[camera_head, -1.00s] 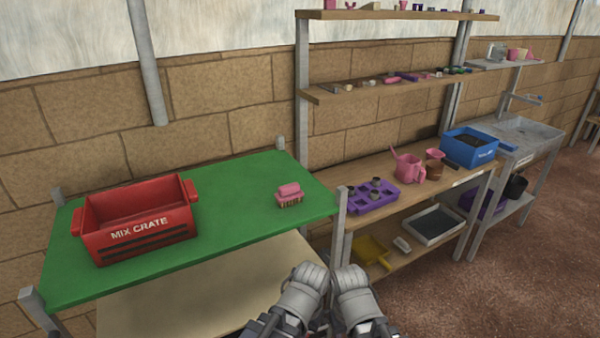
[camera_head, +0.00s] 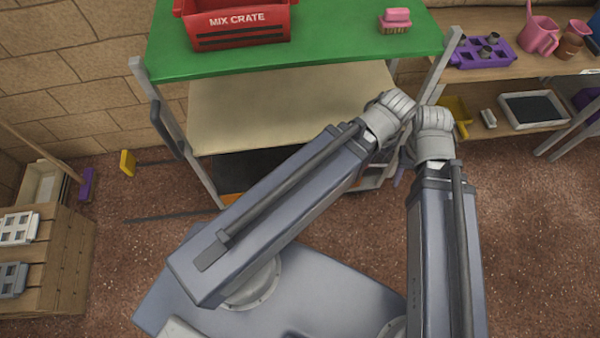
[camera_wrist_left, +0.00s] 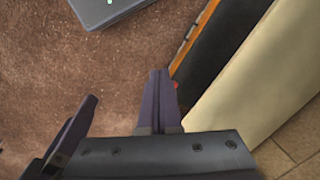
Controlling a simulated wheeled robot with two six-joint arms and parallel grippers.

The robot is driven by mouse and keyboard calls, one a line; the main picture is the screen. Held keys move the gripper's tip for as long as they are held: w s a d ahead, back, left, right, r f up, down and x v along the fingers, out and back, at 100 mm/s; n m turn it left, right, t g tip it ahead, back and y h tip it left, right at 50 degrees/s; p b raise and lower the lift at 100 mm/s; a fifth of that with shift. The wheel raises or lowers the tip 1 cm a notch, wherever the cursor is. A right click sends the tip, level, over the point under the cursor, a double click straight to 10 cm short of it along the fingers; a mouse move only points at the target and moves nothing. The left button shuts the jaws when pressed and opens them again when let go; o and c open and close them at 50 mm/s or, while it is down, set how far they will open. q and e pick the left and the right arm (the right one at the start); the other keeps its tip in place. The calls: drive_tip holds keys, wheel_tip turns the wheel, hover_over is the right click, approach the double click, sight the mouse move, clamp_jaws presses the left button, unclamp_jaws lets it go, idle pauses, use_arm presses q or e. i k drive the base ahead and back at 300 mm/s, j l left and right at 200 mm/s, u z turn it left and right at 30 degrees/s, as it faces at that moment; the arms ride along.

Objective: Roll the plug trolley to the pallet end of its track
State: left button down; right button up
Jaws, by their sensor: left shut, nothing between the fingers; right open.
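A low black deck with an orange edge (camera_head: 230,199) sits under the green-topped bench (camera_head: 320,52); it may be the trolley, but my left arm hides much of it. Its orange edge also shows in the left wrist view (camera_wrist_left: 196,42). Dark track rails (camera_head: 168,217) run left across the floor. The slatted wooden pallet stand (camera_head: 62,262) is at the far left. My left gripper (camera_wrist_left: 158,75) is shut and empty beside the orange edge. My right gripper (camera_head: 398,177) is open, mostly hidden between my forearms at the bench's right side.
A dark grey handle (camera_head: 166,130) is by the bench's left leg. A yellow block (camera_head: 127,163) stands near the far rail. A purple-headed broom (camera_head: 87,184) leans near the pallet stand. The red mix crate (camera_head: 238,22) is on the bench. Floor between the rails is clear.

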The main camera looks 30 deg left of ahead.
sight(250, 109)
drive_tip(key=k+j+u, duration=0.1)
drive_tip(key=k+u, duration=0.25)
drive_tip(key=k+j+u, duration=0.1)
drive_tip(key=u, duration=0.3)
